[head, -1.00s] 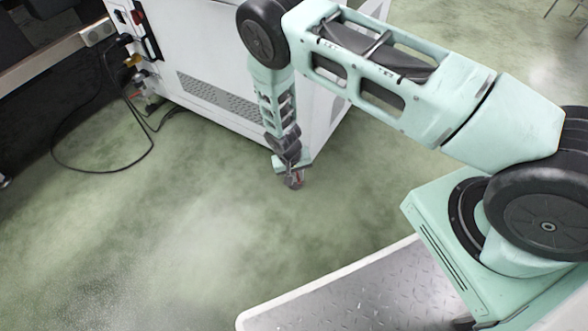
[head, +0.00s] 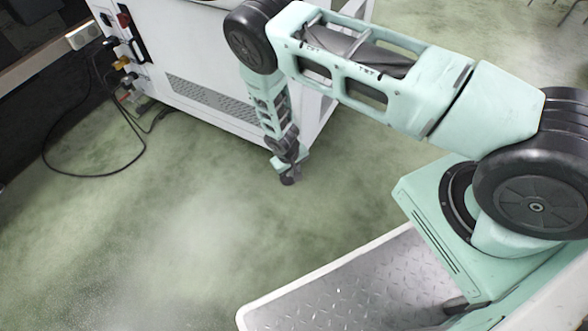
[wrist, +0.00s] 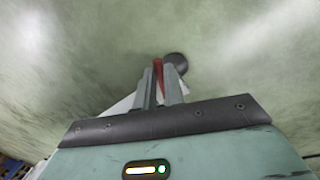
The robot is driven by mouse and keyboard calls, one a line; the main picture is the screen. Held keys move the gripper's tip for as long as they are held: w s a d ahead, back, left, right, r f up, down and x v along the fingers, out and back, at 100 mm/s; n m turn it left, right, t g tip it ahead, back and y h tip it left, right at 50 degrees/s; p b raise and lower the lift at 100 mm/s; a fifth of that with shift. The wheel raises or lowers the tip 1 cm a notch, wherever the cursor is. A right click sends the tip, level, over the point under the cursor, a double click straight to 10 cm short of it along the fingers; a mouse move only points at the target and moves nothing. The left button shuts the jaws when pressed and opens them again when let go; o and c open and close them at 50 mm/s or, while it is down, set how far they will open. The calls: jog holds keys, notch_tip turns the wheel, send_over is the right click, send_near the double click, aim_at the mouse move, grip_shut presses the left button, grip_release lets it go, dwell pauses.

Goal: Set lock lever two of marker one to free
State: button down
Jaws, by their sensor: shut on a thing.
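A white wheeled cabinet (head: 215,85) stands at the top centre in the head view; no label marks it as marker one. In the wrist view my gripper (wrist: 160,78) has its grey fingers close together on a red lever (wrist: 158,70). A dark round caster wheel (wrist: 177,63) is just beyond the fingertips to the right. In the head view my gripper (head: 288,178) is low, near the floor by the cabinet's near bottom corner. There the lever is hidden or too small to make out. The lever's exact setting cannot be told.
Cables and plugs (head: 125,65) hang from the cabinet's left end, and a black cable (head: 100,172) loops on the floor. A bench edge (head: 45,55) is at the upper left. The green floor (head: 170,240) in front of the cabinet is clear.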

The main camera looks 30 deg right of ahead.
jog(key=c, duration=1.5)
grip_release()
jog(key=shift+r, duration=0.1)
jog(key=a+r+p, duration=0.3)
jog(key=r+p, duration=0.3)
jog(key=r, duration=1.1)
jog(key=shift+s+a+p, duration=0.15)
jog(key=shift+s+p, duration=0.1)
jog(key=shift+p, duration=0.15)
